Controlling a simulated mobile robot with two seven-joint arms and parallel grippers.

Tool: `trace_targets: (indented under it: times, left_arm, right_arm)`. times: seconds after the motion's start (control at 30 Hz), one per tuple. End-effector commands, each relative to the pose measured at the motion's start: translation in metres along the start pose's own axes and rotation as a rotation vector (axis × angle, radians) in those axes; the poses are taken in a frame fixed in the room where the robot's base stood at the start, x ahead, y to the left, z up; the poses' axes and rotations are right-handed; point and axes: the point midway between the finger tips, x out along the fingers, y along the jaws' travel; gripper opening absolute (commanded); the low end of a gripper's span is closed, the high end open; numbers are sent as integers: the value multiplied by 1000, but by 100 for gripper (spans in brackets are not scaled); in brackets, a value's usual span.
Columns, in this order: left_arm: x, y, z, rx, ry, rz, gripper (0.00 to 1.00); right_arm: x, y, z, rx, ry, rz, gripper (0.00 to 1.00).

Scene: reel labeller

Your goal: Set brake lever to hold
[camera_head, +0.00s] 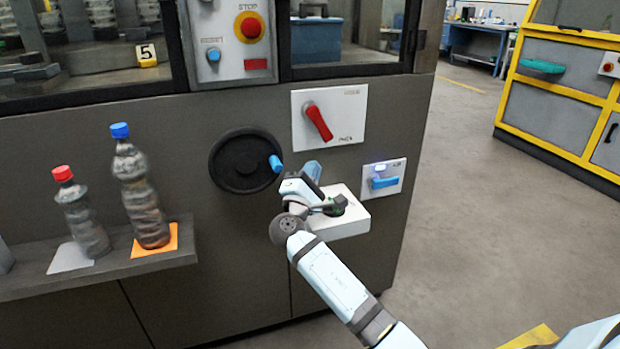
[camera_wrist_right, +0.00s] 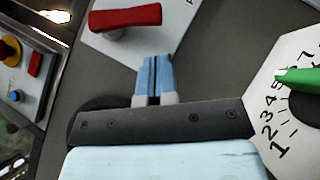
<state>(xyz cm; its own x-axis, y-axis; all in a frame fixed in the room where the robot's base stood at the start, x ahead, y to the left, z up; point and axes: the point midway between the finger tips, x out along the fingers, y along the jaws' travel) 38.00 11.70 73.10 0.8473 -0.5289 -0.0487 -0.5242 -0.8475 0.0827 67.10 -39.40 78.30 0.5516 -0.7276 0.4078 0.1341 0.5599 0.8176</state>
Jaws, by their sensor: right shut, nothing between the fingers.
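A red lever (camera_head: 319,123) is on a white plate (camera_head: 352,104) on the dark machine front. It slants from upper left to lower right, and the print on the plate is too small to read. The red lever (camera_wrist_right: 125,18) also shows at the top of the right wrist view. My right gripper (camera_head: 312,169) is below the red lever, apart from it, with its fingers pointing up toward the plate. In the right wrist view its blue fingertips (camera_wrist_right: 155,72) are together and empty. My left gripper is not in view.
A black handwheel (camera_head: 240,165) with a blue knob is left of my right gripper. A white box (camera_head: 352,222) with a numbered dial and green pointer is beside it. A blue lever (camera_head: 384,183) is to the right. Two bottles stand on a shelf (camera_head: 120,268) at left.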

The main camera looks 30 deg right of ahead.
Motion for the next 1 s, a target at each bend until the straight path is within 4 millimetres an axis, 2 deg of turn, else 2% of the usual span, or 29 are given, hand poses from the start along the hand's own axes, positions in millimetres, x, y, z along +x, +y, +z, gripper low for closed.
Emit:
trace_targets:
  times: [0.2,0.4,0.83,1.0]
  left_arm:
    - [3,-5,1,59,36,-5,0]
    - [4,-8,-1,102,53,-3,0]
    - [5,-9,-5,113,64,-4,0]
    - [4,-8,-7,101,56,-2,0]
  right_arm:
    - [39,-2,0,1,-2,1,0]
    - [58,-1,0,-1,0,0,0]
    - [61,0,0,-1,1,0,0]
    - [60,-2,7,-1,1,-1,0]
